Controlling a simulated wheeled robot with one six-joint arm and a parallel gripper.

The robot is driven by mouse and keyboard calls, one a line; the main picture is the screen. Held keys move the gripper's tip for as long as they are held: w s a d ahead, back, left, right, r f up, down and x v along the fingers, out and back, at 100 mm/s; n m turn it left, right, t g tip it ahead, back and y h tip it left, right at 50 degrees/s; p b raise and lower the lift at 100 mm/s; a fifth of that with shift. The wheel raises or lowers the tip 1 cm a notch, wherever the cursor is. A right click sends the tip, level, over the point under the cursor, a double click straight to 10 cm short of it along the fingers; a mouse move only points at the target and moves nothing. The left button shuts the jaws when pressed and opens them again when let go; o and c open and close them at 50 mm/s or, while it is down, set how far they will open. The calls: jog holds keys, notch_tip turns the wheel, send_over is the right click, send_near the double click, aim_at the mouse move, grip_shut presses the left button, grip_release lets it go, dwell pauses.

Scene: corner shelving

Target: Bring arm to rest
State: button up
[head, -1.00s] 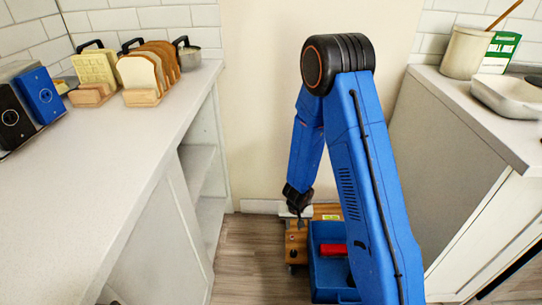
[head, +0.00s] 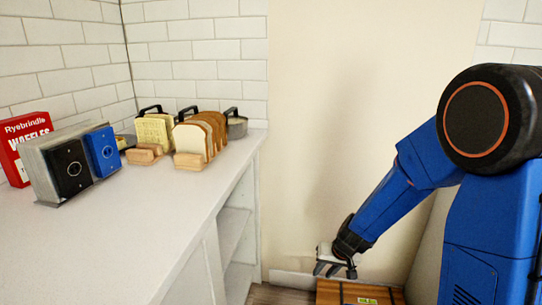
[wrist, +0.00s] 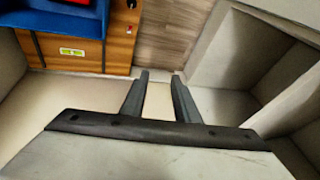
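My blue arm reaches down from the right side of the head view. My gripper (head: 336,270) hangs low beside the left counter, in front of the cream wall and over the wooden-topped base of mine. In the wrist view, the two dark fingers of my gripper (wrist: 160,77) stand apart with bare space between them. Nothing is held. The fingers do not appear to touch anything.
Free floor is narrow.

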jog(key=s+d+r+n, duration=0.1)
jog(key=s+r, duration=0.5)
jog(key=r, duration=0.2)
jog(key=s+d+r, duration=0.2)
jog(key=s+r, duration=0.4)
jog(key=r, duration=0.3)
jog(key=s+d+r+h, duration=0.1)
jog(key=s+d+r, duration=0.1)
jog(key=s, duration=0.3)
jog(key=s+d+r, duration=0.2)
jog(key=s+d, duration=0.1)
jog(key=s, duration=0.3)
jog(key=s+d+r+t+h, duration=0.1)
jog(key=s+d+r, duration=0.1)
jog(key=s, duration=0.3)
jog(key=shift+s+d+r+h, duration=0.3)
jog(key=shift+s+d+r, duration=0.1)
jog(key=shift+r, duration=0.2)
